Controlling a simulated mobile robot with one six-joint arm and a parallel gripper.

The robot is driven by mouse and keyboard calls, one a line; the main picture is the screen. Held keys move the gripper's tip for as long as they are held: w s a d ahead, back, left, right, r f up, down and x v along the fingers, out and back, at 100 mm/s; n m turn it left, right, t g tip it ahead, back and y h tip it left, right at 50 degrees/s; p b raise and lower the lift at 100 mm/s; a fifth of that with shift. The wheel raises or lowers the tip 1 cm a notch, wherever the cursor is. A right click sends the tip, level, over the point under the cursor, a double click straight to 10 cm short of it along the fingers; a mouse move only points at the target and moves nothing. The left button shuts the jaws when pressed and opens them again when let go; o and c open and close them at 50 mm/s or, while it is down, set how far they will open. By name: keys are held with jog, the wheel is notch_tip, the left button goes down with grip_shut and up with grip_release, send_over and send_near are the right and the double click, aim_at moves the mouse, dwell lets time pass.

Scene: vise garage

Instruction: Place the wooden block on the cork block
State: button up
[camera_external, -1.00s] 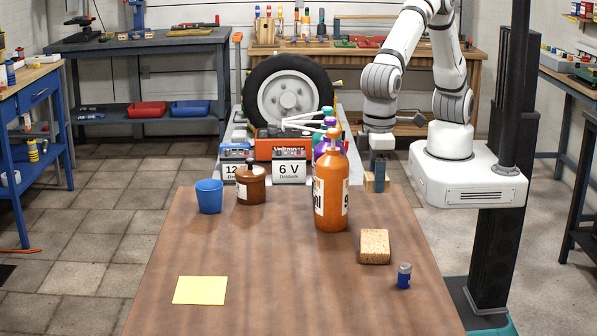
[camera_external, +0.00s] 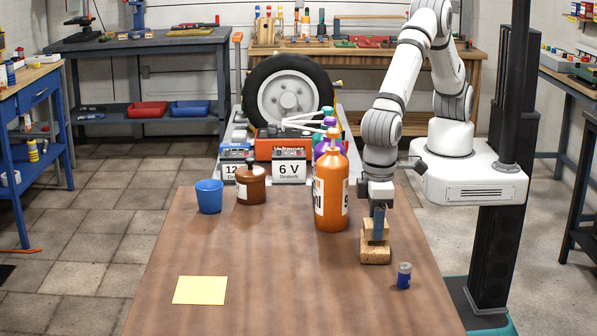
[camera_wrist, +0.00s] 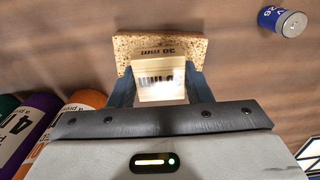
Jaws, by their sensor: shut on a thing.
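The wooden block (camera_external: 368,236) is pale and is held between the two fingers of my gripper (camera_external: 378,222). In the wrist view the block (camera_wrist: 160,68) shows its lit face between the dark fingers of my gripper (camera_wrist: 161,86). The cork block (camera_external: 375,257) is speckled tan and lies on the table toward the right. The wooden block is directly over the cork block, toward its rear part; I cannot tell if they touch. The cork block (camera_wrist: 128,46) also shows behind the wooden block in the wrist view, partly hidden by it.
A brown jar (camera_external: 250,186), a blue cup (camera_external: 209,196) and a yellow sheet (camera_external: 200,290) are farther left. The table's centre is clear.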

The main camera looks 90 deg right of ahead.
jog(key=shift+f, duration=0.5)
jog(key=shift+f, duration=0.2)
jog(key=o, duration=1)
jog(key=shift+r, duration=0.1)
notch_tip(320, 180, up, 12)
jog(key=shift+r+b, duration=0.15)
jog(key=shift+b, duration=0.15)
